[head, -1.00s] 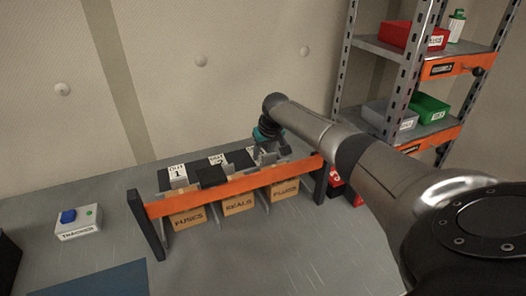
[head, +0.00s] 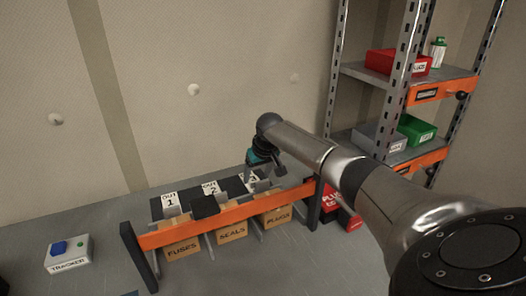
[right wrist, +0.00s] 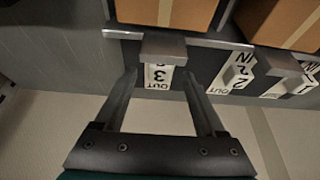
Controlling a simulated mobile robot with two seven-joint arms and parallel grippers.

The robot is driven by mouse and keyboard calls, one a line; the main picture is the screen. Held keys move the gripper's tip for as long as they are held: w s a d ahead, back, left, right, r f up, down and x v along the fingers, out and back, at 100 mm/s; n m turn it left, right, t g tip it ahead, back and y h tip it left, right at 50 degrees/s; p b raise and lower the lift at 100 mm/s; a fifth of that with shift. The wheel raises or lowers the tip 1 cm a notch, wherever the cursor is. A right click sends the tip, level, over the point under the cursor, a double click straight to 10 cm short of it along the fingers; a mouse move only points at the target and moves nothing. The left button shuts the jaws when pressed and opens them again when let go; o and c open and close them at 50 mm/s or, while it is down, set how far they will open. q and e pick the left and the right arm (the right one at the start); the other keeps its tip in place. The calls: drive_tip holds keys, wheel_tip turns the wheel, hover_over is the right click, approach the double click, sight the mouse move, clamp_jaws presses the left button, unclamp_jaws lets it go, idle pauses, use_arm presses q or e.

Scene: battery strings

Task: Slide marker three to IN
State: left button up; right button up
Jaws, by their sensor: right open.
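Marker three is a grey block (right wrist: 163,47) in front of the white plate (right wrist: 157,78) reading 3 and OUT in the right wrist view. The plate's IN end does not show there. In the head view the marker (head: 260,187) sits at the right end of the rack, partly behind my gripper. My right gripper (right wrist: 157,75) is open and empty. Its two fingers point toward the marker, one on each side of the plate; I cannot tell whether they touch anything. The right gripper also shows in the head view (head: 275,172), above the rack's right end. My left gripper is not in view.
Plates one (head: 170,201) and two (head: 211,189) stand to the left on the same rack. A red bin (head: 349,219) and metal shelving stand to the right. A tracker box (head: 68,256) is at left.

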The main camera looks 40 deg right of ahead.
drive_tip(key=p+v, duration=0.2)
drive_tip(key=v, duration=1)
